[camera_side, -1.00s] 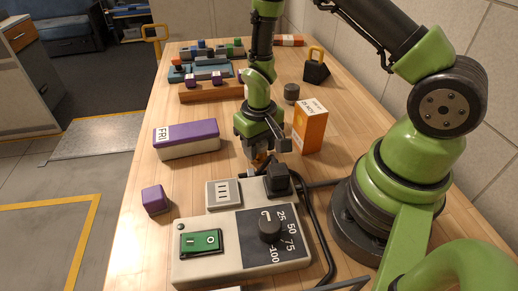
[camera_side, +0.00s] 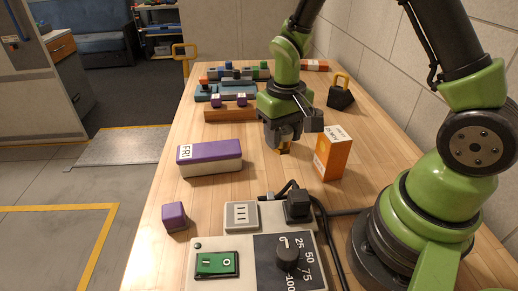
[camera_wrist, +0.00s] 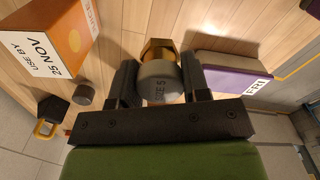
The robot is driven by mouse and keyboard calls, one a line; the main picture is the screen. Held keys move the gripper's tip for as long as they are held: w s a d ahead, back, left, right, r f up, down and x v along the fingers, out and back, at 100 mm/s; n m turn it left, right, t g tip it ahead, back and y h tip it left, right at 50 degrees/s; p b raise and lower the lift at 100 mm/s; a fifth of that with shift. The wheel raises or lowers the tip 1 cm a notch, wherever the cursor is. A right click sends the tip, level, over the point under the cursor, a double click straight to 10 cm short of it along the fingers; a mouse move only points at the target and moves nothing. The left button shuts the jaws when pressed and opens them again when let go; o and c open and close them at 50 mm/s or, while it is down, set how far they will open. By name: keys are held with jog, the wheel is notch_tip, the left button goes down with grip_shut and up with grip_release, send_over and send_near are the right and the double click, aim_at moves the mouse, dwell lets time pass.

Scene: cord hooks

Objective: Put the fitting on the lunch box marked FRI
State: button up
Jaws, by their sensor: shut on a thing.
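The fitting (camera_wrist: 158,80) has a grey round cap lettered SIZE 5 and a brass hex part. My gripper (camera_side: 283,138) is shut on it; in the wrist view the cap sits between the two dark fingers. In the side view only the brass end (camera_side: 284,150) shows under the gripper, seemingly above the table. The lunch box (camera_side: 210,164), white with a purple lid and a FRI label, lies to the left of the gripper, apart from it. Its lid also shows at the right of the wrist view (camera_wrist: 225,80).
An orange carton (camera_side: 333,157) stands close to the right of my gripper. A control panel (camera_side: 212,247) with plug and cable is in front, beside a purple cube (camera_side: 174,216). Table between lunch box and gripper is clear.

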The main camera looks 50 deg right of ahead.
jog(key=w+a+r+n, duration=0.1)
jog(key=w+a+r, duration=0.1)
jog(key=w, duration=0.5)
notch_tip(320, 180, up, 4)
jog(key=n, duration=0.1)
send_over(221, 148)
notch_tip(221, 148, down, 9)
jog(key=shift+s+f, duration=0.1)
jog(key=shift+f, duration=0.1)
jog(key=shift+f, duration=0.15)
jog(key=o, duration=1)
jog(key=shift+c, duration=0.2)
